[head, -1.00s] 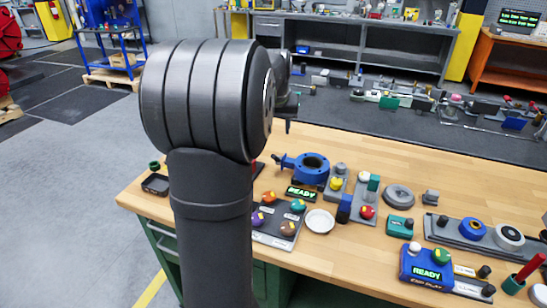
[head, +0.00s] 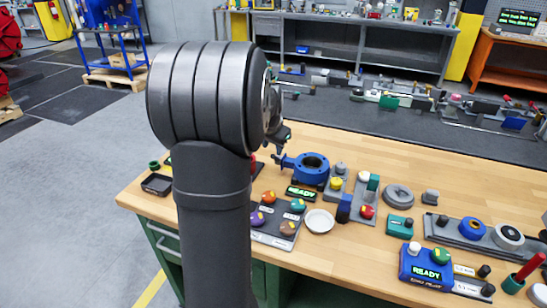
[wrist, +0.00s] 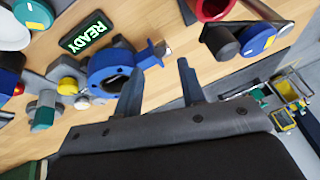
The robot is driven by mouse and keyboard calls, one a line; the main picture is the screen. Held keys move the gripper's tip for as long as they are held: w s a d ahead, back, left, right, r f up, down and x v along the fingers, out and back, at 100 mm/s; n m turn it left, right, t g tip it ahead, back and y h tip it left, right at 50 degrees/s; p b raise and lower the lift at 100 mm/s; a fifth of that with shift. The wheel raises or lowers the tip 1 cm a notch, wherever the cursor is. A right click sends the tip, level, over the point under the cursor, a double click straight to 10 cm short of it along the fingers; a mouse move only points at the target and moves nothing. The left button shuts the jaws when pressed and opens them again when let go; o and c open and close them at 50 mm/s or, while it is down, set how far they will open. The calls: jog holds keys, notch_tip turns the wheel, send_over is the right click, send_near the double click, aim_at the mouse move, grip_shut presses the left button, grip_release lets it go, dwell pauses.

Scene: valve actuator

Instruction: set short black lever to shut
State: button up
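A blue round valve body (head: 312,168) with a stub on its left side stands on the wooden bench; it also shows in the wrist view (wrist: 108,62). I cannot clearly pick out the short black lever. A dark bar (wrist: 187,11) at the top of the wrist view may be it. My gripper (head: 282,143) hangs above the bench, just beyond the valve's stub, partly hidden by my arm. In the wrist view its two fingers (wrist: 160,85) are apart with nothing between them, pointing towards the valve's stub.
A green READY display (head: 301,193) stands before the valve. A plate of coloured knobs (head: 270,238), a white dish (head: 320,221) and button blocks (head: 367,211) are nearby. Bare bench lies behind the valve.

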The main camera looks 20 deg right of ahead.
aim_at(273, 157)
jog(key=x, duration=0.7)
jog(key=shift+w+d+f, duration=0.1)
jog(key=shift+f, duration=0.1)
jog(key=shift+c, duration=0.5)
grip_shut()
